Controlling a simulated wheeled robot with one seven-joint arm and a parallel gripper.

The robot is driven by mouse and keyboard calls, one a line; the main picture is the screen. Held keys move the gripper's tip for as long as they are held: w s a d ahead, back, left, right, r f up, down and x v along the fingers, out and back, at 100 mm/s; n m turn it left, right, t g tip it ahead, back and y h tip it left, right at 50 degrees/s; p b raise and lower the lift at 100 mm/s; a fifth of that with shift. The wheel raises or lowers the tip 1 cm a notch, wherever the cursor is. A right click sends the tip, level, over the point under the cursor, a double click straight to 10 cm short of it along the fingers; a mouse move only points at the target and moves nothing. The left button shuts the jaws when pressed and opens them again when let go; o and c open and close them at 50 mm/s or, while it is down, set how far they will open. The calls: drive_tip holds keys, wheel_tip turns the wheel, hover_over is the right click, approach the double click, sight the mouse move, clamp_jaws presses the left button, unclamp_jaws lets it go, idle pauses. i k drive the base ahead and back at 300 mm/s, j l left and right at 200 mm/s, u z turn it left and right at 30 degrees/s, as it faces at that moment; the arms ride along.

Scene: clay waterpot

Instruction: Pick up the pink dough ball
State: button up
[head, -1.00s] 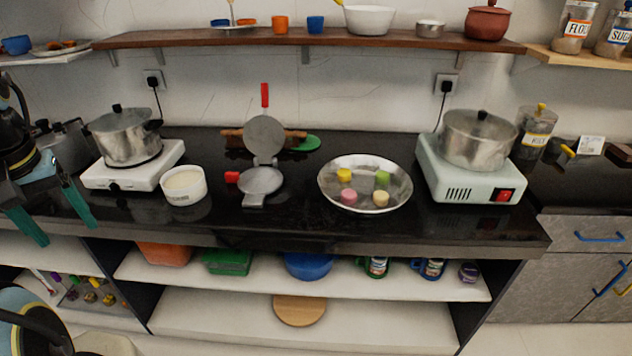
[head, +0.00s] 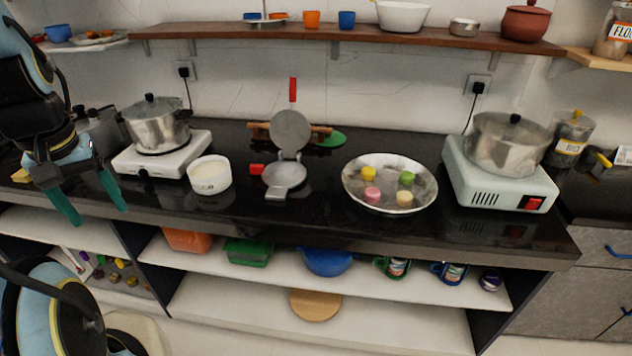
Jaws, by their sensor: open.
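The pink dough ball (head: 372,195) sits in a round metal bowl (head: 433,192) on the black counter. It is at the front left among a yellow ball (head: 369,173), a green ball (head: 407,178) and a cream ball (head: 404,199). My gripper (head: 96,214), with green fingertips, is at the far left in front of the counter. Its fingers are spread and nothing is between them. It is well to the left of the bowl.
Between my gripper and the bowl stand a white stove with a pot (head: 156,124), a white tub (head: 210,178) and an open metal press (head: 287,176) with a red handle. A right stove (head: 497,189) holds another pot. A wooden shelf (head: 350,35) runs above the counter.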

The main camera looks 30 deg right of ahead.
sight(373, 195)
drive_tip(key=z, duration=1.55)
drive_tip(key=i+l+u, duration=0.15)
drive_tip(key=i+u, duration=0.15)
drive_tip(key=u, duration=0.2)
drive_tip(key=i+l+u, duration=0.25)
drive_tip(key=u, duration=0.2)
